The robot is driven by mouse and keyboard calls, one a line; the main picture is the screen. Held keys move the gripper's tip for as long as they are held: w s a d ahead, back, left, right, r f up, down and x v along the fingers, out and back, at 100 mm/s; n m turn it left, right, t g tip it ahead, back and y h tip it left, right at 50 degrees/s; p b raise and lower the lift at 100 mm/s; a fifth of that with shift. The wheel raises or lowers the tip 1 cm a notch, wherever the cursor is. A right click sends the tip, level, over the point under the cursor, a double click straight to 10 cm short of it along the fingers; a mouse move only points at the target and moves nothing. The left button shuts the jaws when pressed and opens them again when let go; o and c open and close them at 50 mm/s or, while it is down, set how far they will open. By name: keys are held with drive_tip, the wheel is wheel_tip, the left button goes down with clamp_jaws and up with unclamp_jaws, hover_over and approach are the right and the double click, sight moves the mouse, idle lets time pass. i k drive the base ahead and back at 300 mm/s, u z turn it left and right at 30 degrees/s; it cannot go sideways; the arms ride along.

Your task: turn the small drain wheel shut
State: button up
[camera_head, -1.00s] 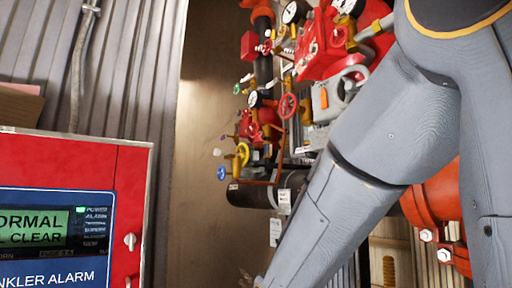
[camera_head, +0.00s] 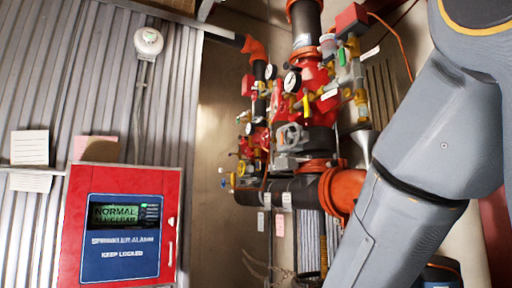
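The riser's valve cluster (camera_head: 258,150) stands in the middle of the head view, with several small coloured handwheels on its left side. A yellow handwheel (camera_head: 241,168) and a small blue one (camera_head: 223,184) sit low there, just above a black horizontal pipe (camera_head: 262,191). I cannot tell which of these is the drain wheel, or how far any of them is turned. My grey arm crosses the right side of the view and runs down out of the bottom edge. My gripper is outside the picture.
A red sprinkler alarm panel (camera_head: 122,226) reading NORMAL is on the corrugated wall at left, with a white round device (camera_head: 148,41) above. Red valve bodies, gauges and an orange pipe coupling (camera_head: 342,190) fill the middle, close to my arm. Bare wall lies left of the wheels.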

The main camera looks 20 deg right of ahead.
sight(246, 151)
drive_tip(key=k, duration=0.3)
drive_tip(key=u, duration=0.75)
drive_tip(key=i, duration=1.55)
drive_tip(key=z, duration=1.95)
